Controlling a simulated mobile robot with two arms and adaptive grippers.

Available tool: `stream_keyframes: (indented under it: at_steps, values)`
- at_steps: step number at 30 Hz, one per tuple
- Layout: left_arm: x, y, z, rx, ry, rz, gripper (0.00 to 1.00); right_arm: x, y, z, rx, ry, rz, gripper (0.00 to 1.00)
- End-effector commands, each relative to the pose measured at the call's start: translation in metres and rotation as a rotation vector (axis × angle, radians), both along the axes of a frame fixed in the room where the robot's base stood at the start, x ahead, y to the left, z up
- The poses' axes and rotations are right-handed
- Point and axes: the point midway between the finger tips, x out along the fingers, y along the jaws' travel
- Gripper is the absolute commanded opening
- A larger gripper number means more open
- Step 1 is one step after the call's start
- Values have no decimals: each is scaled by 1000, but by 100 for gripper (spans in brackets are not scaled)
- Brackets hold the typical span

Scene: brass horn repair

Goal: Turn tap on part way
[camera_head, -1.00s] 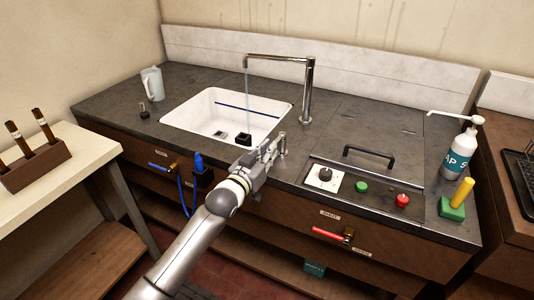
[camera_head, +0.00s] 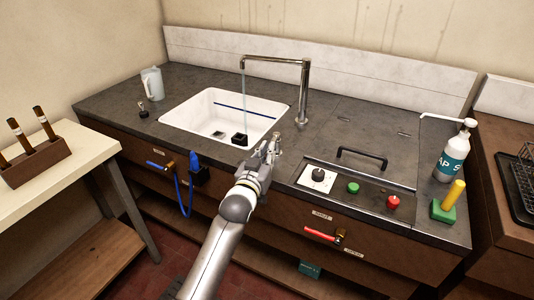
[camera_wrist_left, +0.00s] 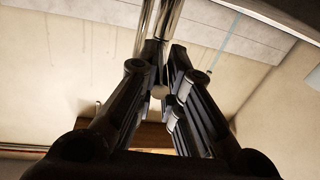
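The chrome tap (camera_head: 304,92) stands behind the right side of the white sink (camera_head: 181,118). Its spout reaches left over the basin, and a thin stream of water (camera_head: 244,95) falls from it. My left gripper (camera_head: 272,148) is at the sink's front right corner, around or beside a small metal tap lever, which it mostly hides. In the left wrist view, the left gripper (camera_wrist_left: 164,55) shows its two fingers a little apart, with chrome pipe beyond the tips. I cannot tell whether they touch the lever. My right gripper is not in view.
A panel with a black knob (camera_head: 318,175), a green button (camera_head: 352,188) and a red button (camera_head: 393,202) lies right of the gripper. A black handle (camera_head: 361,157) stands behind it. A soap bottle (camera_head: 454,152) is far right; a jug (camera_head: 152,83) is left.

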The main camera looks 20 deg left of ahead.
Motion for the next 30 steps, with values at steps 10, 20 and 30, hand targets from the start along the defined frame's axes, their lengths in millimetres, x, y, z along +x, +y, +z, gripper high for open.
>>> stream_keyframes:
  at_steps: [10,20,30]
  values:
    - [-14,-1,2,0,-6,-3,35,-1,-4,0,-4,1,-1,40]
    - [-77,1,-1,0,0,-1,35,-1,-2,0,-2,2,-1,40]
    - [-117,2,0,-1,0,0,35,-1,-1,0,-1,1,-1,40]
